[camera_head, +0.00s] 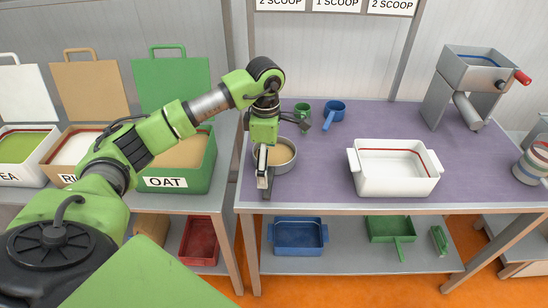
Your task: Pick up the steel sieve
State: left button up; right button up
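A round steel vessel (287,158), which looks like the steel sieve, stands on the purple table top near its left front edge. Its inside looks beige, and its left side is hidden behind my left gripper. My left gripper (266,188) points down at the vessel's left side, in front of its rim. I see the fingers edge-on, so I cannot tell whether they are open or touching the rim. My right gripper is not in view.
The OAT bin (196,181) is on the left bench. The table between vessel and tub is clear.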

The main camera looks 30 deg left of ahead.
aim_at(269, 180)
pick_arm(q)
jog(key=shift+f, duration=0.85)
jog(key=f, duration=0.1)
jog(key=f+p, duration=0.1)
jog(key=f, duration=0.1)
jog(key=f+p, duration=0.1)
jog(key=shift+s+d+f, duration=0.15)
jog(key=shift+d+f, duration=0.2)
jog(key=shift+f, duration=0.35)
jog(key=shift+r, duration=0.1)
jog(key=c, duration=1)
